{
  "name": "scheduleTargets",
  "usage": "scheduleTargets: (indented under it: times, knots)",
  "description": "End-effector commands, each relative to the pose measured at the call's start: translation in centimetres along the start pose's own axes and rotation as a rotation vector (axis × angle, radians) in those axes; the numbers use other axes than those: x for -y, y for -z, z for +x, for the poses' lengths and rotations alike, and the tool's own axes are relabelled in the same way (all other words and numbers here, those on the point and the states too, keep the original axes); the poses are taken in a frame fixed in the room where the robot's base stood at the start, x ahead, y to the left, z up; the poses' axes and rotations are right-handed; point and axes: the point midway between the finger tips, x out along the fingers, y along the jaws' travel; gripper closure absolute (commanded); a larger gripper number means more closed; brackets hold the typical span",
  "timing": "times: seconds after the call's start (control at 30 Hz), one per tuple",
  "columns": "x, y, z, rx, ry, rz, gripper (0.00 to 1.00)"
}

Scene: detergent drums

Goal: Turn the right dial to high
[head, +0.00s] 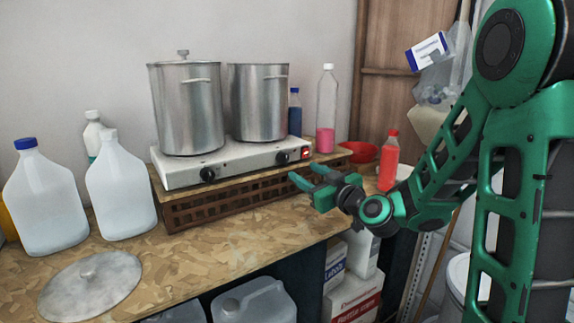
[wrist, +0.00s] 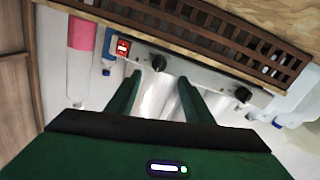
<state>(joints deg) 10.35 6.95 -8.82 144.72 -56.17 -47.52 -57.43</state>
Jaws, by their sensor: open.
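The right dial (head: 282,158) is a black knob on the front of a white two-burner hot plate (head: 232,160), left of a red switch (head: 305,153). The left dial (head: 208,174) is a similar black knob. My gripper (head: 303,173) is open and empty, in front of the hot plate's right end and apart from it. In the wrist view, which looks upside down, the right dial (wrist: 158,62) lies just beyond the fingertips, roughly between the fingers (wrist: 160,77). The left dial (wrist: 243,94) is off to the right there. The dial settings are too small to read.
Two steel pots (head: 187,108) (head: 258,102) stand on the hot plate, which sits on a brown lattice crate (head: 212,205). White jugs (head: 122,190) and a metal lid (head: 90,285) are at left. A red bottle (head: 389,162) and a red bowl (head: 358,152) are at right.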

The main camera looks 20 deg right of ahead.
Motion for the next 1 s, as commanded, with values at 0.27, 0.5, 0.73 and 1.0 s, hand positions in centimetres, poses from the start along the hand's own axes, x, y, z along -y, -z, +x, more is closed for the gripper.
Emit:
scheduleTargets:
  times: [0.27, 0.5, 0.73, 1.0]
  knots:
    - [0.1, 0.1, 3.7, -0.005, 0.001, -0.003, 0.53]
    - [0.1, 0.1, 7.8, -0.004, 0.001, -0.001, 0.53]
    - [0.0, 0.1, 10.1, -0.003, -0.001, 0.0, 0.53]
    - [0.0, 0.1, 10.6, -0.003, -0.001, 0.0, 0.53]
